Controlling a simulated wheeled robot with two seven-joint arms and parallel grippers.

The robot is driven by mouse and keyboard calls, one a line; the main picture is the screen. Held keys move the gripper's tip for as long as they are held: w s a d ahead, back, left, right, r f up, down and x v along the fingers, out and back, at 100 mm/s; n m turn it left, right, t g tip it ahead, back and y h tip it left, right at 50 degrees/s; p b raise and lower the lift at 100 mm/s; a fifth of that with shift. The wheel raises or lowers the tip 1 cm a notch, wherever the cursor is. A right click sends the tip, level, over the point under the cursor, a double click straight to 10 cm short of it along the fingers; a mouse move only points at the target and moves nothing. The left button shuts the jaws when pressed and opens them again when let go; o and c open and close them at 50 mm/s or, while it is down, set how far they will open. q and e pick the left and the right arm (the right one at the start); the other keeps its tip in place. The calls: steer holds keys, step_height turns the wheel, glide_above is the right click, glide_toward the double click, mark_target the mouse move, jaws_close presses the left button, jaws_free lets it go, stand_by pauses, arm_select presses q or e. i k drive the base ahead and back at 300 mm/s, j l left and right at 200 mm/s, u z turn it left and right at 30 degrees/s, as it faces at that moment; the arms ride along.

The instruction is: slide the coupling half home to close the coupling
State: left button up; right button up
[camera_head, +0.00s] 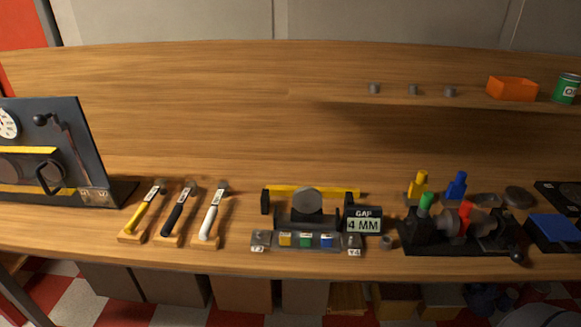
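A black fixture (415,240) stands on the bench at the right. It carries a red part (465,215), a green-topped peg (426,202) and grey round pieces. A second fixture at the centre has a grey round disc (307,201) in front of a yellow bar (335,190). A small display (364,221) beside it reads "GAP 4 MM". I cannot tell for sure which piece is the coupling half. Neither of my grippers is in view.
Three hammers (177,215) lie on wooden blocks left of centre. A dark upright panel (75,125) with a gauge stands at the far left. Yellow (420,183) and blue (457,185) pegs stand behind the black fixture. An orange bin (512,88) and green can (567,88) sit behind.

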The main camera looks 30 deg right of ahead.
mark_target(495, 231)
steer(key=z, duration=2.3)
